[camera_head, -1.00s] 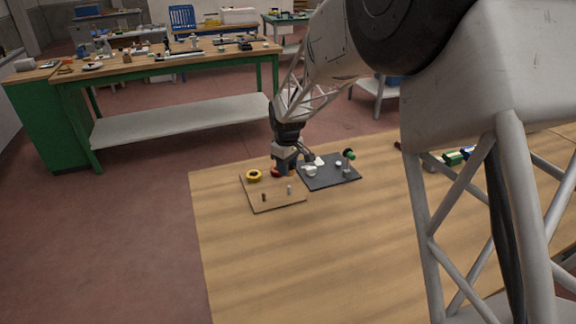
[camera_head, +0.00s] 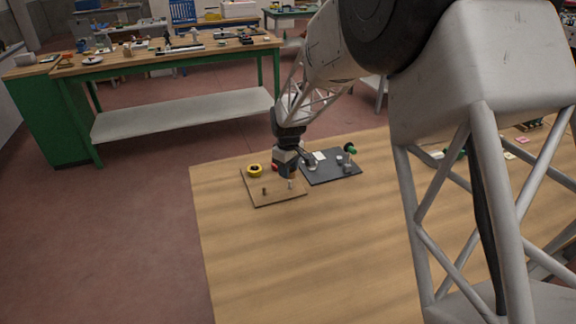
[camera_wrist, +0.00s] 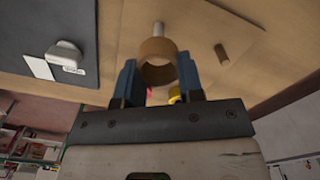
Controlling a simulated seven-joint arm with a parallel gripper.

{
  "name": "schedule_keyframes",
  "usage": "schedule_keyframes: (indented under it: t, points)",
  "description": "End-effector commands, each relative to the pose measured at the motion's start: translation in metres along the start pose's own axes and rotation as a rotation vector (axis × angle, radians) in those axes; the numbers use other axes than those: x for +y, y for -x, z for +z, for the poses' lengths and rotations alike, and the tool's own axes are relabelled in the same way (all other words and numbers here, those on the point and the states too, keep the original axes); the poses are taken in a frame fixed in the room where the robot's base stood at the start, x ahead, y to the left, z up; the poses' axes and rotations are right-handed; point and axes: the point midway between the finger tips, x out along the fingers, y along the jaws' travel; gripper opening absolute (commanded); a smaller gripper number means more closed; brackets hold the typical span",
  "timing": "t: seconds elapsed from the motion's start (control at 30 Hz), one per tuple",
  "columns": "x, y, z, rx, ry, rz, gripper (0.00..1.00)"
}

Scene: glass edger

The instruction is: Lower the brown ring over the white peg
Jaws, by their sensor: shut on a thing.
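My gripper (camera_head: 290,171) is shut on the brown ring (camera_wrist: 157,48), which sits between the two blue fingers in the wrist view. The ring's opening shows below its near wall there. The white peg (camera_wrist: 159,29) stands just past the ring's edge in the wrist view, and does not show through the opening. In the head view the white peg (camera_head: 290,184) stands on the wooden board (camera_head: 276,198), right beneath the gripper. From these views I cannot tell the exact height of the ring over the peg.
A brown peg (camera_head: 264,190) stands on the same board, left of the white one. A yellow ring (camera_head: 254,169) and a red piece (camera_head: 275,167) are at the board's back. A dark mat (camera_head: 335,177) with small parts lies to the right. The table front is clear.

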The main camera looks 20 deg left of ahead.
Motion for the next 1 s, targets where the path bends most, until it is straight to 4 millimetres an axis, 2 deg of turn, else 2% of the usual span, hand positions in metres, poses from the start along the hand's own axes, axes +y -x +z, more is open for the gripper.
schedule_keyframes:
  t: [1.0]
  points:
    - [0.0,-0.046,0.0,0.0,0.0,0.0,0.13]
